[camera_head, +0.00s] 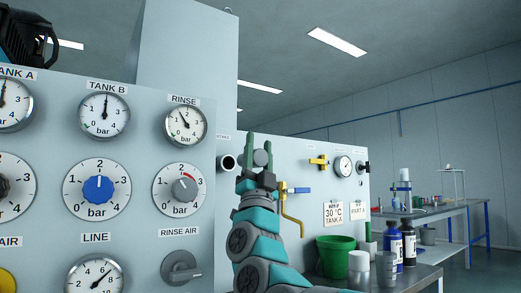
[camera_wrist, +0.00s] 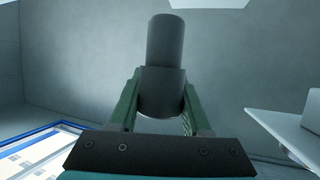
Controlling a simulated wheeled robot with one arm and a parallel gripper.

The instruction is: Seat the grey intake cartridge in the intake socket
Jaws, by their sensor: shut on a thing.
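The grey intake cartridge (camera_head: 261,158) is held between the green fingers of my gripper (camera_head: 259,142), which is shut on it. In the wrist view the cartridge (camera_wrist: 165,45) is a dark grey cylinder with a wider lower part, sticking out past the fingers. In the head view a round port with a dark opening and pale rim (camera_head: 228,163), under a small label that seems to read INTAKE, is on the panel just left of my gripper. I take it as the intake socket. The cartridge looks apart from it; the depth between them is unclear.
A gauge panel (camera_head: 143,148) stands close on the left. A yellow bent pipe with a blue handle (camera_head: 290,208) is right of my arm. A green bucket (camera_head: 335,256) and bottles (camera_head: 392,246) stand at lower right.

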